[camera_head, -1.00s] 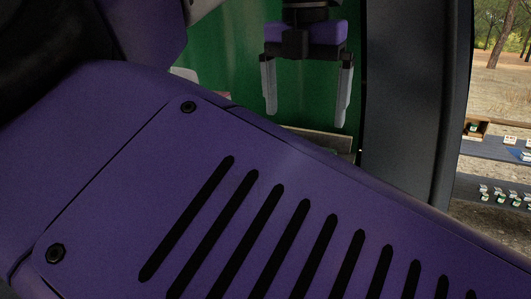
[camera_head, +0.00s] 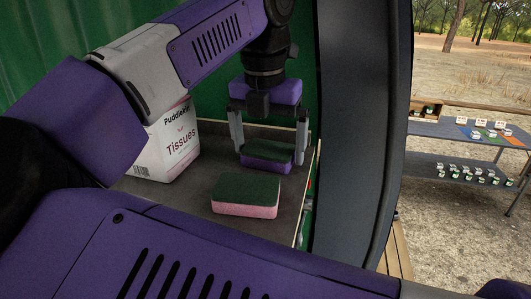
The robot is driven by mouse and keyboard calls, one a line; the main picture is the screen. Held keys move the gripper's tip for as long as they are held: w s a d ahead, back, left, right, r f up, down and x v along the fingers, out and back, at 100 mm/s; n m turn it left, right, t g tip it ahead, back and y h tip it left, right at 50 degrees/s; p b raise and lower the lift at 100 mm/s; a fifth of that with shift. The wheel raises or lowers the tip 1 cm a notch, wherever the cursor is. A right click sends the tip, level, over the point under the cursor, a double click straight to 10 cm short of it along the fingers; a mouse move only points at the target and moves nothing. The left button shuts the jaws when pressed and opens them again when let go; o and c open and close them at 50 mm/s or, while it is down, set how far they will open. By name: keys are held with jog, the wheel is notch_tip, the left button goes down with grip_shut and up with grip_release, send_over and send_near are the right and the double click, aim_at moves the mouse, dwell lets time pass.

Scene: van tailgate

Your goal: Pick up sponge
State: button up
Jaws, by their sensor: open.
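Two sponges lie on the grey tailgate shelf. One sponge (camera_head: 266,165) has a purple body and a dark green top and lies farther back. The other sponge (camera_head: 245,196) has a pink body and a dark green top and lies nearer, in front of it. My gripper (camera_head: 270,155) is open and points down at the purple sponge. One finger shows at its left and one at its right. I cannot tell whether the fingers touch it. Nothing is held clear of the shelf.
A white tissue box (camera_head: 172,148) stands on the shelf (camera_head: 190,193) left of the sponges. A green wall is behind, and a dark van pillar (camera_head: 362,130) rises close on the right. Outside, a table (camera_head: 455,132) bears small jars and cards. My own arm covers the lower left.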

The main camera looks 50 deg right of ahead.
aim_at(268, 148)
jog(key=shift+w, duration=0.1)
jog(key=c, duration=1.1)
jog(key=shift+c, duration=0.2)
notch_tip(268, 148, up, 10)
jog(key=b, duration=0.2)
jog(key=shift+b, duration=0.3)
jog(key=o, duration=0.5)
jog(key=c, duration=0.4)
